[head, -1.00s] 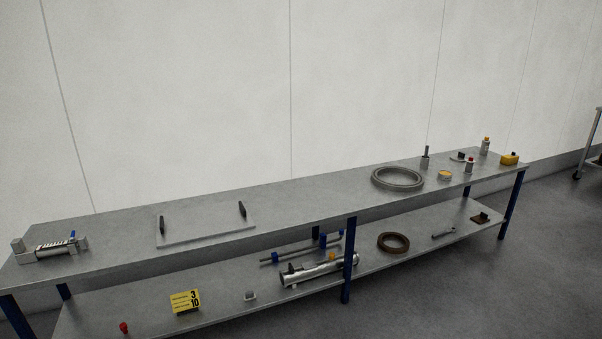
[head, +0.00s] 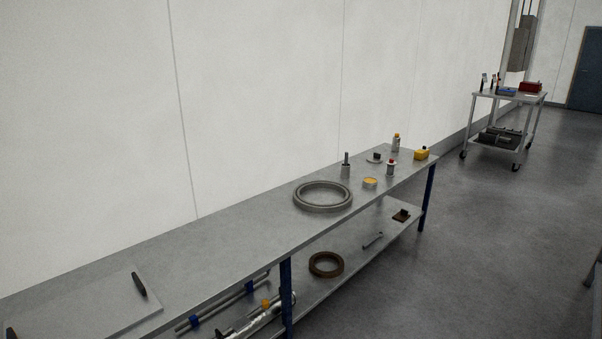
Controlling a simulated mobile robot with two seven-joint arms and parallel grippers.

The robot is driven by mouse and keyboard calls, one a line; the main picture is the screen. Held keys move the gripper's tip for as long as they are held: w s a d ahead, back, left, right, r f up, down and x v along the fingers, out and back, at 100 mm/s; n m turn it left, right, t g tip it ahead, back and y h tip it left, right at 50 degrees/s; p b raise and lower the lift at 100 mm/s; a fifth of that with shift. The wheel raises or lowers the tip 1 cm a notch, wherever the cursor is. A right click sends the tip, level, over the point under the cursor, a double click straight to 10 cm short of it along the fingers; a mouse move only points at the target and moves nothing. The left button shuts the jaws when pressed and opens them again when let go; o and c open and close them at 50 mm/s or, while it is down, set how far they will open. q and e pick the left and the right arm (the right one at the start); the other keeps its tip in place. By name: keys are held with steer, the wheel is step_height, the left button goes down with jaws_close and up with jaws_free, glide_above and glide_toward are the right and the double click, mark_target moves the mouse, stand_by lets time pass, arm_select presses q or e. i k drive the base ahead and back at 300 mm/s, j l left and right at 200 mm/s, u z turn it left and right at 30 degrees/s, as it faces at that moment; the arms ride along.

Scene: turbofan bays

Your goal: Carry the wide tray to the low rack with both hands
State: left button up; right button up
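The wide tray (head: 88,306) is a flat grey plate lying on the top of the long workbench (head: 225,238), at the lower left of the head view. It has an upright black handle (head: 139,284) at its right end and another black handle (head: 11,333) at the left, cut by the picture's edge. The tray's near left part is out of frame. Neither of my grippers shows. I cannot tell which piece of furniture is the low rack.
The lower shelf holds a brown ring (head: 326,264) and metal tubes (head: 250,325). A wheeled cart (head: 508,97) stands at the back right.

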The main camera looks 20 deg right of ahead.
mark_target(254, 227)
steer(key=i+l+z, duration=0.1)
steer(key=i+z, duration=0.15)
steer(key=z, duration=0.15)
steer(key=i+z, duration=0.55)
steer(key=z, duration=0.25)
steer(key=i+z, duration=0.45)
steer(key=i, duration=0.8)
steer(key=i+z, duration=0.25)
steer(key=z, duration=0.25)
steer(key=i+j+z, duration=0.15)
steer(key=z, duration=1.85)
steer(key=i+j, duration=0.05)
